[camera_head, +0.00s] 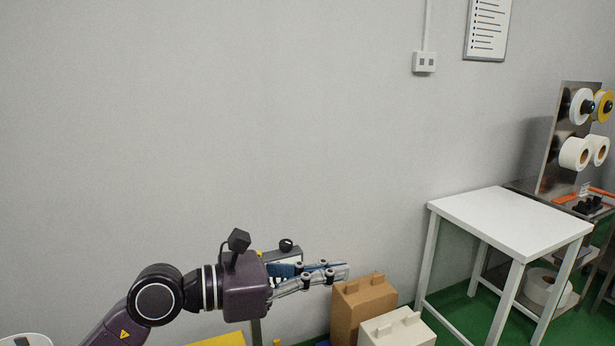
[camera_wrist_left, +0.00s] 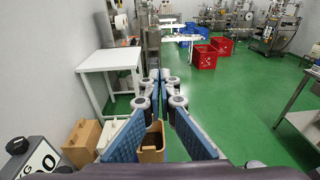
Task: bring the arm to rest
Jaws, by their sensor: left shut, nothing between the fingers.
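My left arm comes in from the lower left in the head view. Its left gripper (camera_head: 344,271) points to the right in the air, near the top of a brown box. The gripper is shut and holds nothing. In the left wrist view the blue-padded fingers (camera_wrist_left: 160,76) come together at their tips, with green floor and a white table beyond. My right gripper is in neither view.
The brown box (camera_head: 363,304) and a cream box (camera_head: 398,331) stand below and beside the gripper. A white table (camera_head: 510,222) stands to the right, near a machine with rolls (camera_head: 575,153). Red crates (camera_wrist_left: 202,57) stand farther off on open green floor (camera_wrist_left: 245,105).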

